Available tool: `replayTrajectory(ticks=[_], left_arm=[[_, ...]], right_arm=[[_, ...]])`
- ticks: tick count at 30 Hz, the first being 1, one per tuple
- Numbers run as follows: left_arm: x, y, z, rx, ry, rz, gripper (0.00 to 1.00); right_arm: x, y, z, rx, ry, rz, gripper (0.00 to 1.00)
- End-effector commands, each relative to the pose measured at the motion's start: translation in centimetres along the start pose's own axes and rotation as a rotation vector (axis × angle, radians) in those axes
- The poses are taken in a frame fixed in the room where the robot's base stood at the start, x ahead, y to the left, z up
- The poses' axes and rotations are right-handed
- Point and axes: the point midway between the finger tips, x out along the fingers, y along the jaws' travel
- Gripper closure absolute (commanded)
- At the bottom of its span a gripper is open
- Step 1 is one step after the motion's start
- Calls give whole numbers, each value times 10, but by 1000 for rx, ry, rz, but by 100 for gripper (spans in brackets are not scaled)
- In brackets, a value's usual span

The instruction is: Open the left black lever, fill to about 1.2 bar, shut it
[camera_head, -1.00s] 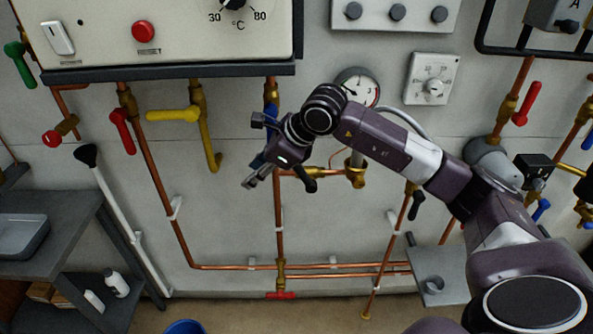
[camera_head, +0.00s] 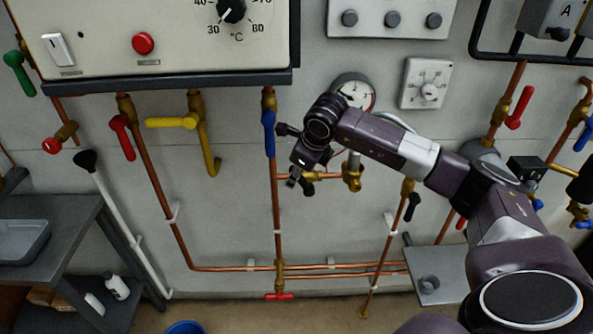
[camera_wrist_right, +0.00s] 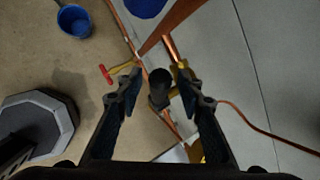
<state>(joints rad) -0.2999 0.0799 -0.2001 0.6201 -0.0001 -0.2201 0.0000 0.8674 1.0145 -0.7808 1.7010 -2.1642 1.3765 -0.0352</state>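The left black lever (camera_head: 307,189) is on the short brass and copper branch under the gauge. My right gripper hides most of it in the head view, so its angle is unclear there. In the right wrist view a dark lever end (camera_wrist_right: 160,88) sits between the fingers, with gaps visible on both sides. My right gripper (camera_head: 290,157) is open at the lever; its fingers show in the right wrist view (camera_wrist_right: 161,78). The round pressure gauge (camera_head: 355,88) is partly covered by my right arm, and its reading is too small to tell. My left gripper is out of view.
A blue lever (camera_head: 269,132) is close left of my right gripper. A second black lever (camera_head: 413,206) hangs on a pipe to the right. A red-handled valve (camera_head: 280,296) is low on the pipe. A yellow lever (camera_head: 172,122) is further left.

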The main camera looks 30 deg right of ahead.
Motion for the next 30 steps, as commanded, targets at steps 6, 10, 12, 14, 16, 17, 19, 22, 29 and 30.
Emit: replayTrajectory(ticks=[6, 10, 12, 14, 16, 17, 19, 22, 29, 30], left_arm=[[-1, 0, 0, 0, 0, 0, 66], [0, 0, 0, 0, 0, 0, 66], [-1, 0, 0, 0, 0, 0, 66], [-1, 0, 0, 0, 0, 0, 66], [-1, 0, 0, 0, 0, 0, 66], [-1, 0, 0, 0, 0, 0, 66], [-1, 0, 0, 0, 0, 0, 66], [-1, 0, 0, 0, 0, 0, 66], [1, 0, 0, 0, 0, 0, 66], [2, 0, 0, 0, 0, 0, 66]], right_arm=[[3, 0, 0, -1, 0, -1, 66], [3, 0, 0, -1, -1, 0, 71], [3, 0, 0, -1, -1, 0, 79], [3, 0, 0, 0, -1, 0, 85], [3, 0, 0, 0, -1, 0, 93], [3, 0, 0, 0, -1, 0, 96], [3, 0, 0, 0, -1, 0, 100], [3, 0, 0, 0, -1, 0, 100], [3, 0, 0, 1, -3, 1, 100], [3, 0, 0, 2, -6, 2, 100]])
